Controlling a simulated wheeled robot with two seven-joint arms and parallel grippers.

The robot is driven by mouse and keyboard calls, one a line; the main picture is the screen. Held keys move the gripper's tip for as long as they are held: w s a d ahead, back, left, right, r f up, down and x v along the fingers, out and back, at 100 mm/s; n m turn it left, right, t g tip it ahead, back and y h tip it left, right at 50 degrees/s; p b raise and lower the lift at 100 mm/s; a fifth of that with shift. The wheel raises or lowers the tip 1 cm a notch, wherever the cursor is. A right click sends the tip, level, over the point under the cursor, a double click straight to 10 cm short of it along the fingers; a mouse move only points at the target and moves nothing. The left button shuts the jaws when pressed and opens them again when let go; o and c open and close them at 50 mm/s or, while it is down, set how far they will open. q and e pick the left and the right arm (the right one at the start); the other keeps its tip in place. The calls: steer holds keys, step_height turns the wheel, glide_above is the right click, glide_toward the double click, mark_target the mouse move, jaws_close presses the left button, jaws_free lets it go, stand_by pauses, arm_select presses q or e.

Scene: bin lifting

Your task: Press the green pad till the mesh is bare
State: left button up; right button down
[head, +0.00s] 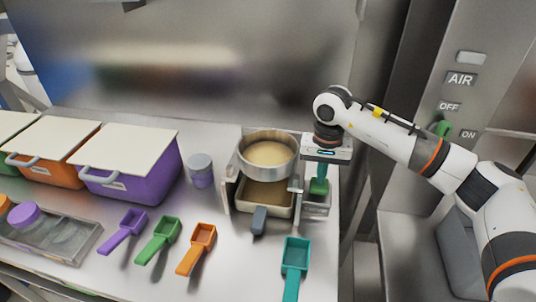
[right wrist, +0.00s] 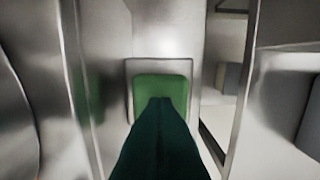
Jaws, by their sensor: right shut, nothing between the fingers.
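A round metal sieve (head: 268,146) stands at the right of the counter, filled with pale tan powder (head: 268,153) that hides its mesh. Below it is a rectangular pan (head: 265,208) with powder in it. The green pad (right wrist: 160,86) sits in a square metal frame in the right wrist view. My right gripper (head: 319,184) points down just right of the sieve, its dark green fingers shut and empty. In the right wrist view the fingertips (right wrist: 161,101) overlap the pad's near part; I cannot tell if they touch. My left gripper is not in view.
Purple (head: 135,165) and orange (head: 52,148) lidded bins stand at the left. Purple (head: 123,232), green (head: 158,241), orange (head: 197,249) and teal (head: 295,262) scoops lie in front. An AIR switch panel (head: 460,100) is at right.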

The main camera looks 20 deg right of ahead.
steer(key=shift+f, duration=0.1)
steer(key=shift+f+b, duration=0.6)
steer(key=shift+f, duration=0.05)
steer(key=shift+r+p, duration=0.35)
steer(key=shift+r, duration=0.45)
steer(key=shift+f, duration=0.1)
steer(key=shift+f+b, duration=0.6)
steer(key=shift+r+p, duration=0.3)
steer(key=shift+r, duration=0.45)
steer(key=shift+r+p, duration=1.5)
steer(key=shift+r, duration=1.45)
